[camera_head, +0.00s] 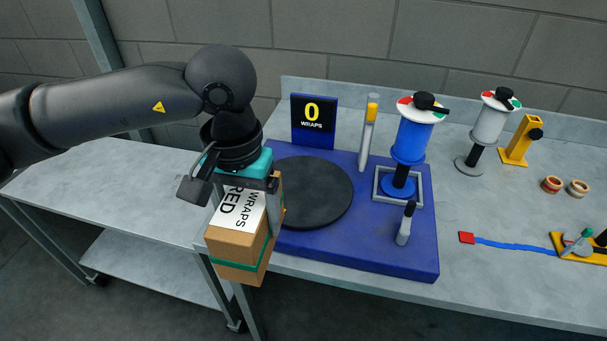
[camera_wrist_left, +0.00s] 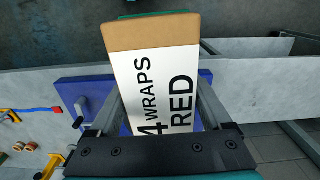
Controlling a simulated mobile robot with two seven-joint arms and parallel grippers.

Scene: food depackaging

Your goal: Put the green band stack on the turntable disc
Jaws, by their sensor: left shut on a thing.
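The green band stack (camera_head: 233,244) is a brown cardboard stack with a green band round its lower part and a white label with "WRAPS" and "RED" on it. My left gripper (camera_head: 244,208) is shut on it and holds it in the air, over the gap at the front left of the blue base. The stack also shows in the left wrist view (camera_wrist_left: 152,35), where its label reads "4 WRAPS RED". The turntable disc (camera_head: 318,195) is black, round and empty, right of the stack; its left edge is hidden by the gripper and stack. My right gripper is not in view.
The blue base (camera_head: 350,258) carries the disc, a "0 WRAPS" display (camera_head: 313,120), a yellow-topped post (camera_head: 369,130), a blue film roll (camera_head: 412,140) and a small grey handle (camera_head: 404,225). A grey spool (camera_head: 488,128) stands further right. The left table (camera_head: 110,190) is bare.

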